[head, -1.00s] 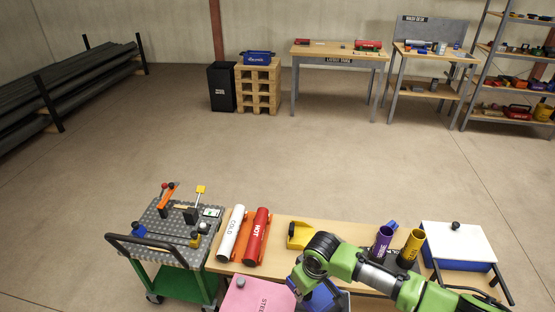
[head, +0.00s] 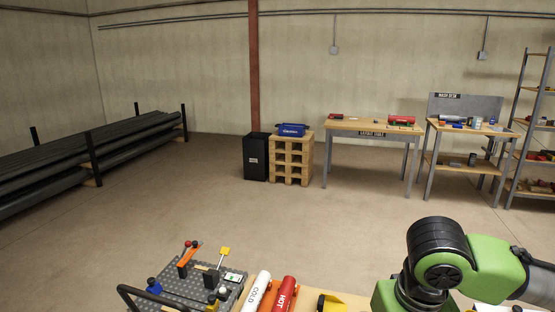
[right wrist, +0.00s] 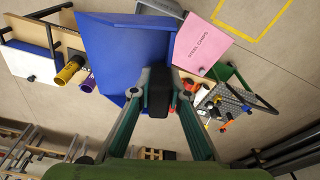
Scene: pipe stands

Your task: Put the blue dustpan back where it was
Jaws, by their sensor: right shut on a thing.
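The blue dustpan (right wrist: 118,55) fills much of the upper left of the right wrist view, its broad blue face close to the camera. My right gripper (right wrist: 159,88) is shut on it, with a dark block between the fingers at the pan's edge; I cannot tell whether this block is its handle. The pan hangs above the bench and hides part of it. In the head view my right arm shows at the lower right, but its gripper and the dustpan are below the frame. My left gripper is in neither view.
A pink box (right wrist: 205,42) labelled steel chips lies beside the pan. A pegboard cart (head: 205,285) stands left of the white COLD tube (head: 256,292) and red HOT tube (head: 285,296). Yellow (right wrist: 68,73) and purple tubes are near the pan. The floor (head: 270,230) beyond is clear.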

